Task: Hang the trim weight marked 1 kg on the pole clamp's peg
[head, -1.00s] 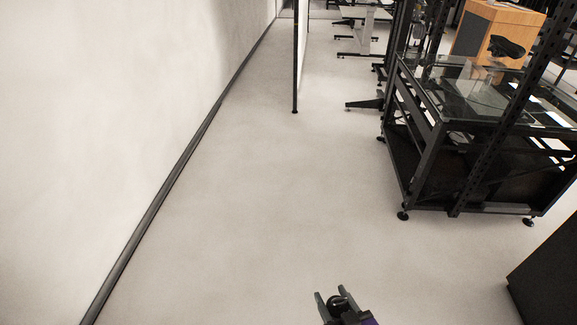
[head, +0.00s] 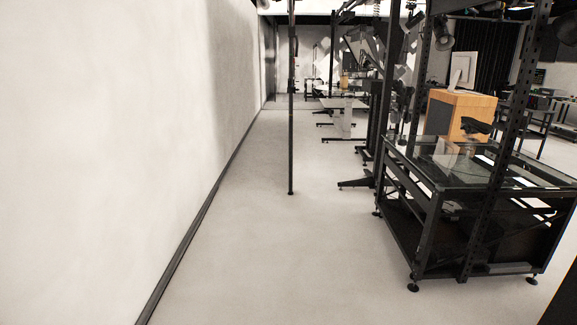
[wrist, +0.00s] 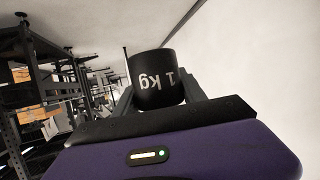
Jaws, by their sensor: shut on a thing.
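The trim weight (wrist: 152,92), a black cylinder with "1 kg" in white, sits between the fingers of my gripper (wrist: 158,86) in the wrist view. The lettering appears upside down there. My gripper is shut on it, and neither shows in the current head view.
A long white wall (head: 110,140) runs along the left. A black metal frame table (head: 425,255) with a glass top stands at right, with a wooden cabinet (head: 445,115) behind it. The pale floor (head: 270,250) between wall and table is clear up to the pole.

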